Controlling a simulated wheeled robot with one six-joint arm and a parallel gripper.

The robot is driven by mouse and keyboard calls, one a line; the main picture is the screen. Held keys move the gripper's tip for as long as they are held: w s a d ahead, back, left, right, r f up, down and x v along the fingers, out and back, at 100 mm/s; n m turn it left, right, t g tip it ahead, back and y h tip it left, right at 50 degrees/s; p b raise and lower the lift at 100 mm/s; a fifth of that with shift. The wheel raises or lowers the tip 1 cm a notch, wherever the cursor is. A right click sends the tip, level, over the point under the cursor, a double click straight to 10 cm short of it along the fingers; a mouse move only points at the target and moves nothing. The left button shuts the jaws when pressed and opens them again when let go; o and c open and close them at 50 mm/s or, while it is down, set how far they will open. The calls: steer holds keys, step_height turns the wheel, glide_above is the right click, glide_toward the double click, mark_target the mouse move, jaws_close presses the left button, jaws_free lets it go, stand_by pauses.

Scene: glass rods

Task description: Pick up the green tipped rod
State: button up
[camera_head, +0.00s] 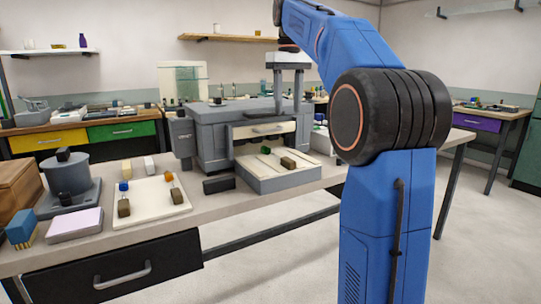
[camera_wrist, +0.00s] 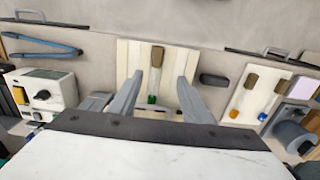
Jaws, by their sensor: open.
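The green tipped rod lies on a pale grooved tray (camera_wrist: 130,58). In the wrist view its brown block end (camera_wrist: 157,57) is at the far side and its green tip (camera_wrist: 151,99) shows between my fingers. The clear shaft is hard to see.
A cream board (camera_head: 150,212) to the left holds a blue tipped rod (camera_head: 124,188) and an orange tipped rod (camera_head: 170,178). A grey cabinet (camera_head: 212,135) stands behind the tray. A small black block (camera_head: 219,184) lies between tray and board.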

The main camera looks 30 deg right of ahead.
mark_target(287, 159)
steer(key=f, duration=1.7)
steer(key=shift+w+d, duration=0.35)
steer(key=shift+c, duration=0.4)
jaws_close()
